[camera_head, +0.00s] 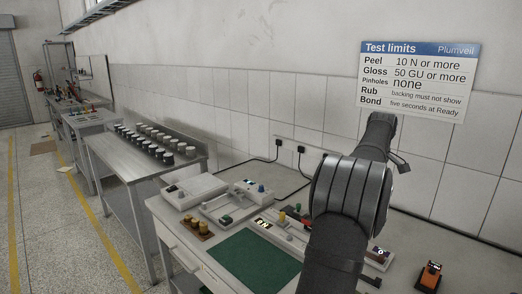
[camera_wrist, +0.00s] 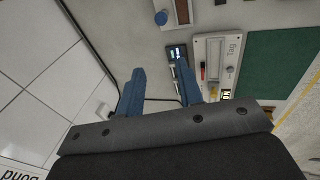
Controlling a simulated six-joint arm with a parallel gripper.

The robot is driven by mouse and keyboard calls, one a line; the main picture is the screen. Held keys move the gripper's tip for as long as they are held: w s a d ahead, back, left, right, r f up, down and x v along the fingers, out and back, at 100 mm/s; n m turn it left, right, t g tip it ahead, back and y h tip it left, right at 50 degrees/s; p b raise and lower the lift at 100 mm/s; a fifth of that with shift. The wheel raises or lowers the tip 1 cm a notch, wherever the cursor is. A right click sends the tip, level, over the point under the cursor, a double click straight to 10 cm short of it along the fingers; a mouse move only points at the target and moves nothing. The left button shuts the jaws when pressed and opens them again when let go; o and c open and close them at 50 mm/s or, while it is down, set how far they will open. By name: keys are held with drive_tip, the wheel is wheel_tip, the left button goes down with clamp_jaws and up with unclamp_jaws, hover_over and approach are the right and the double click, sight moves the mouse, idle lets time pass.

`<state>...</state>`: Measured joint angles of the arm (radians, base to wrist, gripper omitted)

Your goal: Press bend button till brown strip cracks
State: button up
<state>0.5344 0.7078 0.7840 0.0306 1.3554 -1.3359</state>
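In the wrist view, a round blue button (camera_wrist: 161,18) sits on a pale device at the top edge, beside a narrow reddish-brown strip (camera_wrist: 182,12). No label on the button is readable, so I cannot tell whether it is the bend button, and the strip is cut off by the frame. My gripper (camera_wrist: 160,78) is open and empty; its two blue fingers are apart above the bench. The button lies beyond the fingertips. In the head view my arm covers part of the bench, and I cannot make out the fingers.
A dark display unit (camera_wrist: 177,54) and a pale device marked "Tag" (camera_wrist: 214,42) lie near the fingertips. The green mat (camera_head: 252,263) is clear. An orange and black item (camera_head: 430,275) stands at right. A test limits sign (camera_head: 418,82) hangs on the wall.

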clamp_jaws()
idle(1.2)
